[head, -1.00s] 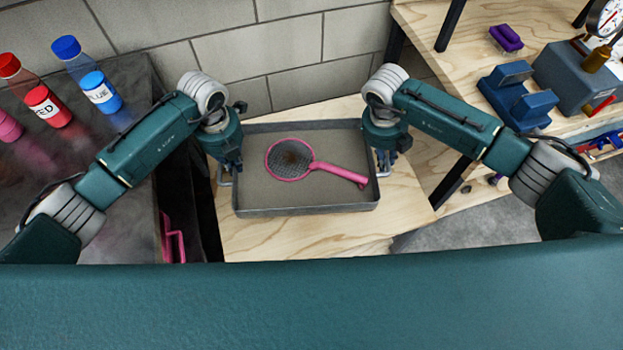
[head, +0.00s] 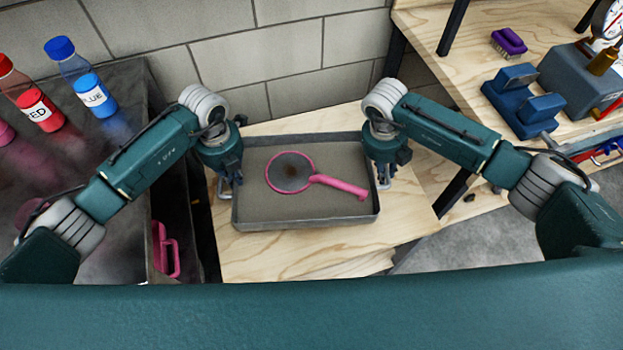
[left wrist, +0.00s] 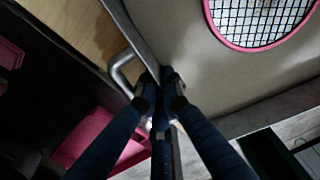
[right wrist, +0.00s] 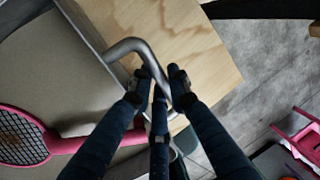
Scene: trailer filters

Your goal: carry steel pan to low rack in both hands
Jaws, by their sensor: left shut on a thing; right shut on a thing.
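The grey steel pan (head: 300,213) is a shallow rectangular tray above a light wooden surface (head: 320,248). I cannot tell whether it touches the wood. A pink-rimmed mesh strainer (head: 290,172) lies in it, handle to the right. My left gripper (head: 227,186) is shut at the pan's left end, by a metal handle that also shows in the left wrist view (left wrist: 122,70). My right gripper (head: 384,180) is shut at the right end, on the bent metal handle seen in the right wrist view (right wrist: 135,45). The pan looks about level. I cannot identify the low rack.
A dark counter (head: 100,185) on the left holds a red bottle (head: 38,104) and a blue bottle (head: 92,92). A wooden bench (head: 450,25) at the right carries a purple brush (head: 509,42) and a blue device (head: 523,100). A block wall (head: 290,62) stands behind.

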